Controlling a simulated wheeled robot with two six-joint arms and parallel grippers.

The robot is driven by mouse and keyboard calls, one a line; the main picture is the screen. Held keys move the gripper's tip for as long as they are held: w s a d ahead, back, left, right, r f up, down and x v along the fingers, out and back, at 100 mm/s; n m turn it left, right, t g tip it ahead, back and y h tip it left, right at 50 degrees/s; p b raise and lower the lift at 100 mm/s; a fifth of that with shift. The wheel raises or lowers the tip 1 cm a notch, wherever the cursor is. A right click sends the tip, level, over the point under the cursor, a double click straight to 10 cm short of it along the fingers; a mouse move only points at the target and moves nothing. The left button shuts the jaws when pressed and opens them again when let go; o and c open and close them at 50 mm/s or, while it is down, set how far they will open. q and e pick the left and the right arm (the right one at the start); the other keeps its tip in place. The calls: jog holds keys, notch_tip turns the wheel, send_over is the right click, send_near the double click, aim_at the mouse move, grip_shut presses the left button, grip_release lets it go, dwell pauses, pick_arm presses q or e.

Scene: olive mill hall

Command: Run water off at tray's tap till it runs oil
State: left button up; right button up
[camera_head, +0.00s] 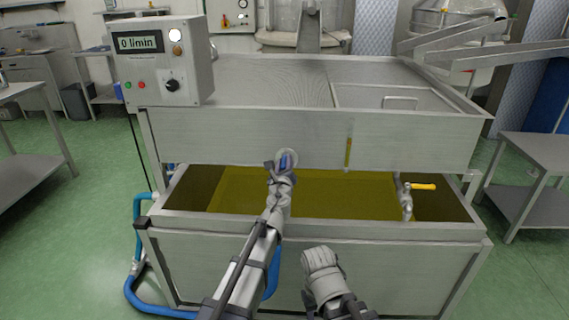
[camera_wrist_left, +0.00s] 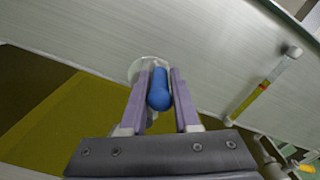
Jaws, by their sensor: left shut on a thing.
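The steel tray (camera_head: 270,136) has a blue-handled tap on its front wall. In the left wrist view the blue tap handle (camera_wrist_left: 159,90) lies between the fingers of my left gripper (camera_wrist_left: 160,98), with a round pale disc behind it on the wall. In the head view my left gripper (camera_head: 284,162) is shut on this handle and hides most of the tap. No stream shows from it. A sight glass (camera_head: 348,147) right of it shows yellow; in the left wrist view the glass (camera_wrist_left: 263,84) has a red mark. My right gripper (camera_head: 320,262) is low in front; its fingers cannot be made out.
Below the tray is an open trough (camera_head: 330,224) with yellow-green liquid. A yellow-handled tap (camera_head: 422,186) stands at its right. The control box (camera_head: 163,62) reads 0 l/min. A blue hose (camera_head: 139,250) runs down at left. A steel table (camera_head: 540,150) stands at right.

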pick_arm(q)
grip_shut()
dwell(0.5)
jog(key=shift+a, duration=0.1)
dwell(0.4)
jog(key=m+h, duration=0.1)
jog(key=a+m+h, duration=0.1)
jog(key=h, duration=0.1)
jog(key=m+h, duration=0.1)
jog(key=h, duration=0.1)
jog(key=shift+w+a+g, duration=0.2)
jog(key=shift+a+g, duration=0.05)
jog(key=shift+g, duration=0.15)
jog(key=m+g+h, duration=0.1)
jog(key=h, duration=0.1)
jog(key=a+m+g+h, duration=0.1)
jog(key=m+h, duration=0.1)
jog(key=w+m+g+h, duration=0.1)
jog(key=m+h, duration=0.1)
jog(key=shift+a+h, duration=0.25)
jog(key=shift+h, duration=0.05)
jog(key=shift+w+a+m+g+h, duration=0.15)
jog(key=shift+m+g+h, duration=0.55)
jog(key=shift+g+h, duration=0.3)
jog(key=o, duration=0.7)
grip_release()
